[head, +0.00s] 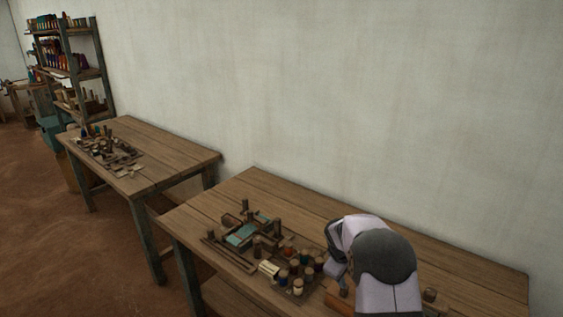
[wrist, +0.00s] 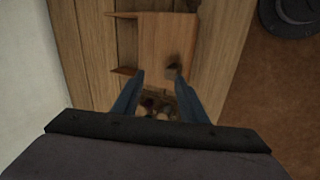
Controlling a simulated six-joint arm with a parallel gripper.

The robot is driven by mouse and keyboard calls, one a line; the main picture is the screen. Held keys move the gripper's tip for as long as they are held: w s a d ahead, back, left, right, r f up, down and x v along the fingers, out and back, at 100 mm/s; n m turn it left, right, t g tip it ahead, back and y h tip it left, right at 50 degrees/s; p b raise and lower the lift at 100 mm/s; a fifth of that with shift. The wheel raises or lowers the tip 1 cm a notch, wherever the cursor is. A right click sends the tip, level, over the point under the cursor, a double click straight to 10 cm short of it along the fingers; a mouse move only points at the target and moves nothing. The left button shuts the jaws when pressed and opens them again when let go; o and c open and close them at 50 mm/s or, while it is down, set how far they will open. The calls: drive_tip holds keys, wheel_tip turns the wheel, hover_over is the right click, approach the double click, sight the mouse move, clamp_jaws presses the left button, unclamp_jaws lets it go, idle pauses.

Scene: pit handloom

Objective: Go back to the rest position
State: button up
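My gripper (wrist: 158,75) points down over the wooden table in the wrist view. Its two blue-grey fingers stand apart, and nothing is visibly held between them. Beyond the fingertips lies a light wooden box or board (wrist: 160,40) with a dark knob-like spot near the right fingertip. I cannot tell the height of the fingers above it. In the head view my pale and grey arm covers the right part of the near table (head: 466,270), and my fingers are hidden.
Several thread spools (head: 283,275) and a small tray with a teal piece (head: 240,235) stand left of my arm. A second table (head: 180,158) and a shelf rack (head: 76,60) are farther left. A pale wall runs behind. A dark round object (wrist: 295,15) lies off the table.

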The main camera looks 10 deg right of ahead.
drive_tip(key=shift+s+a+f+m, duration=0.15)
drive_tip(key=shift+s+m, duration=0.1)
drive_tip(key=shift+m, duration=0.55)
drive_tip(key=s+a+f+m+g+y, duration=0.1)
drive_tip(key=s+a+f+m+g, duration=0.15)
drive_tip(key=s, duration=0.65)
drive_tip(key=s+a+f+m+g+y, duration=0.1)
drive_tip(key=s+a+f+m+g, duration=0.2)
drive_tip(key=s, duration=0.5)
drive_tip(key=s+a+r+m+y, duration=0.1)
drive_tip(key=s+a+r, duration=0.2)
drive_tip(key=s, duration=0.6)
drive_tip(key=s+a+r+m+y, duration=0.1)
drive_tip(key=s+a+r, duration=0.2)
drive_tip(key=s, duration=0.5)
wheel_tip(320, 180, up, 5)
drive_tip(key=w+a+t, duration=0.1)
drive_tip(key=w+t, duration=0.1)
wheel_tip(320, 180, down, 19)
drive_tip(key=b, duration=1.8)
drive_tip(key=shift+s+r+n+h+b, duration=0.2)
drive_tip(key=shift+n+h+b, duration=0.1)
drive_tip(key=shift+n, duration=0.15)
drive_tip(key=shift+a, duration=0.1)
